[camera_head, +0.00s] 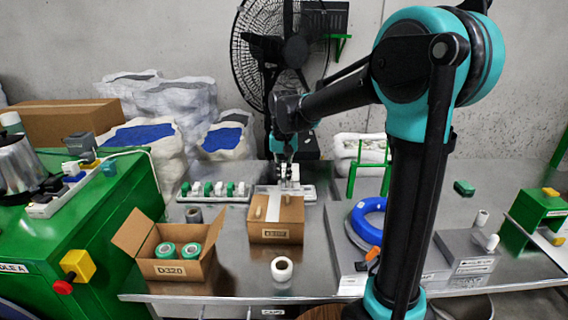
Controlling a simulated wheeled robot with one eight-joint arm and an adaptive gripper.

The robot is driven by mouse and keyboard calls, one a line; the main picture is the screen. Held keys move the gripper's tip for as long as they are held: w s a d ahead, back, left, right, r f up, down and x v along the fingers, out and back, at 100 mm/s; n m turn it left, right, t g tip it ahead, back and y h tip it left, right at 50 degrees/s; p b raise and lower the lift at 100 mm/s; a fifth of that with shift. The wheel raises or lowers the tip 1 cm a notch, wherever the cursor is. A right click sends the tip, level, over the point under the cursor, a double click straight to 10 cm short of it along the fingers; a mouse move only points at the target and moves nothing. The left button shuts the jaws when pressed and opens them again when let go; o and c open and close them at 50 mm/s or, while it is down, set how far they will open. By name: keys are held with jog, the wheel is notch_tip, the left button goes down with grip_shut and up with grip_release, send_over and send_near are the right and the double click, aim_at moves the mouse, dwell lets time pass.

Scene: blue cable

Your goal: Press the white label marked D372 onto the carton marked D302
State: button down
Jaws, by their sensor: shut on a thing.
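A closed brown carton (264,234) with white tape over its top stands mid-table; its front tag is too small to read surely, perhaps D302. My gripper (286,164) is behind and above this carton, pointing down. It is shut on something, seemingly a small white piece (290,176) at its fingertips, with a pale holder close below. I cannot read D372 on it, nor tell whether it is clear of the holder.
An open carton (168,270) marked D320 holds two green-topped rolls, front left. A white roll (282,270) stands near the front edge. A rack (213,192) of green and white pieces lies behind. A blue cable coil (368,219) is right.

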aim_at(284, 186)
jog(key=f, duration=0.4)
jog(key=shift+s+d+f, duration=0.1)
jog(key=shift+s+f, duration=0.15)
jog(key=shift+f, duration=2.8)
jog(key=shift+f, duration=0.9)
jog(key=c, duration=1.4)
grip_release()
jog(key=shift+r, duration=0.15)
jog(key=shift+r, duration=3.4)
